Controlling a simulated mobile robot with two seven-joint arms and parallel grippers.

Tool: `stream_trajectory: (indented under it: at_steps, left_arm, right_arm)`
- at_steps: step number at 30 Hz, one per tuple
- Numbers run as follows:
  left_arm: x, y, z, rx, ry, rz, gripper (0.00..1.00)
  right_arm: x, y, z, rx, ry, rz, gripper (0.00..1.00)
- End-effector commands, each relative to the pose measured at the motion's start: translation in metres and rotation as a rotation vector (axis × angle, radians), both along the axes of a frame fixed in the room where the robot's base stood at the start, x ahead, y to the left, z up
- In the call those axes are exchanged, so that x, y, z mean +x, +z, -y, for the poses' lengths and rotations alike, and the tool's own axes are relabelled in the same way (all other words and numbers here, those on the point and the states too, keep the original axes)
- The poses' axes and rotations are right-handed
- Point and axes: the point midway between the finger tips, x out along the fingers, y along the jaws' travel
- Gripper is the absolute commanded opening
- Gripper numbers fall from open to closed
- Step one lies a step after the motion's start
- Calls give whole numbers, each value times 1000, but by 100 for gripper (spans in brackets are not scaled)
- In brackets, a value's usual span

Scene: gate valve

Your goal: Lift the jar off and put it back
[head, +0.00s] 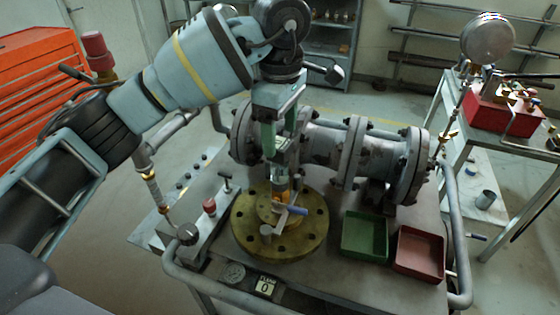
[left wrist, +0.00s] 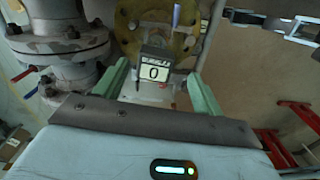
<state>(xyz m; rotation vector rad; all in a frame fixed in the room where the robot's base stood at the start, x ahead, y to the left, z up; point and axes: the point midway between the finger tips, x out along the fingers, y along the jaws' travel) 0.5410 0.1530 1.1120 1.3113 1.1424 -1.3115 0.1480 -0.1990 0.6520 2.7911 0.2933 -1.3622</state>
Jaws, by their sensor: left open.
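My left gripper (head: 281,150) hangs over the brass flange (head: 245,228) on the valve bench, its green fingers pointing down and apart. An amber piece (head: 280,183) stands on the flange just below the fingers; it may be the jar, but the gripper partly hides it and I cannot tell. A blue lever (head: 292,210) sticks out beside it. In the left wrist view the open fingers (left wrist: 158,90) show a black-framed card reading 0 (left wrist: 154,73) between them, with a pale, unclear shape below it. The brass flange is behind. My right gripper is not in view.
A green tray (head: 364,237) and a red tray (head: 419,254) lie right of the flange. The grey pipe (head: 325,145) with bolted flanges runs behind. A red-capped part (head: 209,205) stands at left. A bent rail (head: 459,230) edges the bench.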

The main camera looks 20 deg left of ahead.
Motion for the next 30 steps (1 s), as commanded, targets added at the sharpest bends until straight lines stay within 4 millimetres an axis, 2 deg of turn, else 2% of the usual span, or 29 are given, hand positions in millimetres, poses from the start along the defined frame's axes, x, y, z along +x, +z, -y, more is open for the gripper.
stream_trajectory:
  at_steps: [4, 13, 22, 30]
  left_arm:
    - [2, -8, -1, -1, 1, -1, 69]
    - [7, -45, -4, -2, 0, 1, 69]
    - [7, -51, -4, -1, -1, 3, 69]
    - [7, -50, -4, -1, -1, 3, 35]
  right_arm:
    - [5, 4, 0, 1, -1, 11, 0]
    - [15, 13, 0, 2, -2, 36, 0]
    - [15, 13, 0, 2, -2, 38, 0]
    - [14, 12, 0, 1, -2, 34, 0]
